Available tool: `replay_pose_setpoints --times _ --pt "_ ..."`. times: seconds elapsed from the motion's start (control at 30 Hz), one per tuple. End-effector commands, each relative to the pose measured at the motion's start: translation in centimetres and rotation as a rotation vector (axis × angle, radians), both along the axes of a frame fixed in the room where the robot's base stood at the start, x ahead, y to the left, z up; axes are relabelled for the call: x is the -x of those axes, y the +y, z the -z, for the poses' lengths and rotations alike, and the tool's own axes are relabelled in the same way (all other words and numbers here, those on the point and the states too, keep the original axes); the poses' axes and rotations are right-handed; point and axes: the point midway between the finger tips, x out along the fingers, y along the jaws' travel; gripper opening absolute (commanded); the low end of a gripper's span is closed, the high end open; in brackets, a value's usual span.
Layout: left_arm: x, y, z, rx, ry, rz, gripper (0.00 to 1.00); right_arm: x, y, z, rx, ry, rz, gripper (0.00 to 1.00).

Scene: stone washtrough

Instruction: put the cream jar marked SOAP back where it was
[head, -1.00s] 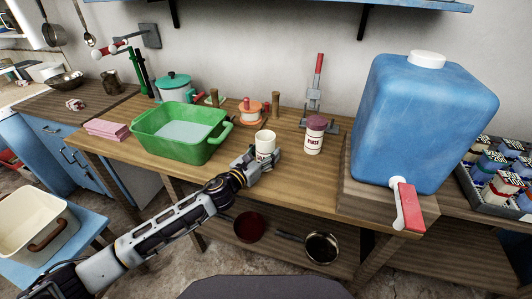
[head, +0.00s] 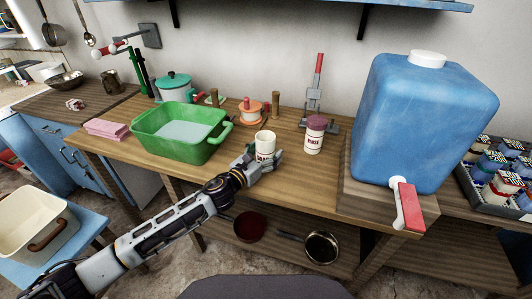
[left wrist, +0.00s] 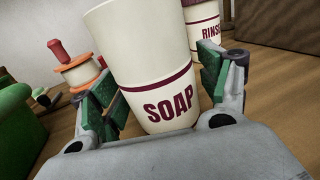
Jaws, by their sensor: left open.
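The cream jar marked SOAP (head: 265,141) stands on the wooden bench, right of the green basin. It fills the middle of the left wrist view (left wrist: 150,65), with dark red lettering and a dark red band; it looks tilted there. My left gripper (head: 262,160) is at its near side, low down. In the left wrist view its green-padded fingers (left wrist: 160,97) stand open on both sides of the jar, with a gap at least on the right. The jar's far side is hidden. My right gripper is not in view.
A cream RINSE jar (head: 314,138) with a dark red lid stands just right. The green basin (head: 170,152) holds water at left. An orange spool (head: 250,112) and a red-handled stand (head: 315,95) are behind. A large blue tank (head: 420,120) stands right.

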Motion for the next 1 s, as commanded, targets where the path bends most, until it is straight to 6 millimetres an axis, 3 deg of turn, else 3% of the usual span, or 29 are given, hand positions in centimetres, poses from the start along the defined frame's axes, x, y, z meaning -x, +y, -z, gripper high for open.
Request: replay_pose_setpoints --times 0.3,1.0 --pt "2.1 1.6 0.0 -0.001 0.002 0.000 0.76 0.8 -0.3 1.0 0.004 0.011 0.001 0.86" --pt "7.7 5.6 0.0 0.000 0.001 -0.001 0.76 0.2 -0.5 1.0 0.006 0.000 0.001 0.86"
